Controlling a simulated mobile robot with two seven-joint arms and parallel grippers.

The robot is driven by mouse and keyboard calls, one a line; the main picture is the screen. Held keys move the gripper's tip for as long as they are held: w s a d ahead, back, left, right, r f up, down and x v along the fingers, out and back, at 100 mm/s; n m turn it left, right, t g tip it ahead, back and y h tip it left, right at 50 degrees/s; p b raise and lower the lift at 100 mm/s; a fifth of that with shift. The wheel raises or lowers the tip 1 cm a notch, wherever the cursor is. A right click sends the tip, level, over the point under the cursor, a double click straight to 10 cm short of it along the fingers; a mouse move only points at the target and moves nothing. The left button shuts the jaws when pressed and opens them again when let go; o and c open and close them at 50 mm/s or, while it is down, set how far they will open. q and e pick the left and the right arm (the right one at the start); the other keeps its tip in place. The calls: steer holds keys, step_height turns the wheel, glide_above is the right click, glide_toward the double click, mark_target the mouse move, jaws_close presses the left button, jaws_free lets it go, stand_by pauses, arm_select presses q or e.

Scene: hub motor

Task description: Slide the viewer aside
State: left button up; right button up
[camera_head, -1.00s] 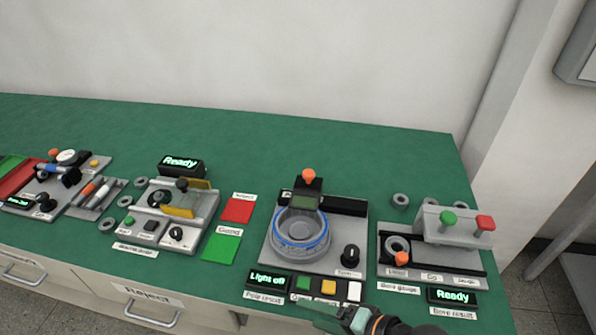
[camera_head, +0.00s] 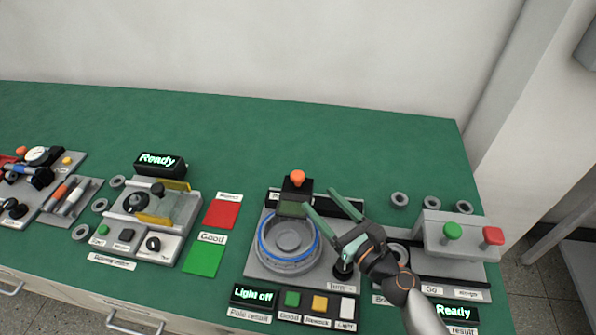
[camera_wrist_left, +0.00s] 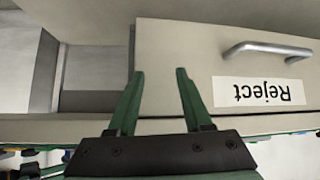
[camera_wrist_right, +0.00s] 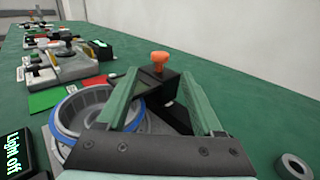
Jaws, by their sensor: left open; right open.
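The viewer is a small dark block with a greenish plate (camera_head: 292,209) and an orange knob (camera_head: 298,177) on top, at the back of a grey station. It stands at the rear rim of a round grey hub with a blue ring (camera_head: 289,241). My right gripper (camera_head: 318,199) is open and empty, its green fingers just right of the viewer. In the right wrist view the orange knob (camera_wrist_right: 160,60) shows beyond and between the fingertips, apart from them. My left gripper (camera_wrist_left: 160,75) is open and empty, in front of the drawer marked Reject (camera_wrist_left: 225,60); it is not in the head view.
A "Light off" display (camera_head: 254,296) and several buttons line the station's front. A bore gauge station with a green knob (camera_head: 452,231) and a red knob (camera_head: 493,236) stands right. Loose grey rings (camera_head: 399,200) lie behind it. The green table behind the stations is clear.

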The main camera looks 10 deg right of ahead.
mark_target(302, 181)
steer(key=p+x, duration=0.1)
steer(key=x, duration=0.9)
steer(key=shift+s, duration=0.1)
steer(key=shift+c, duration=0.3)
jaws_close()
stand_by(0.8)
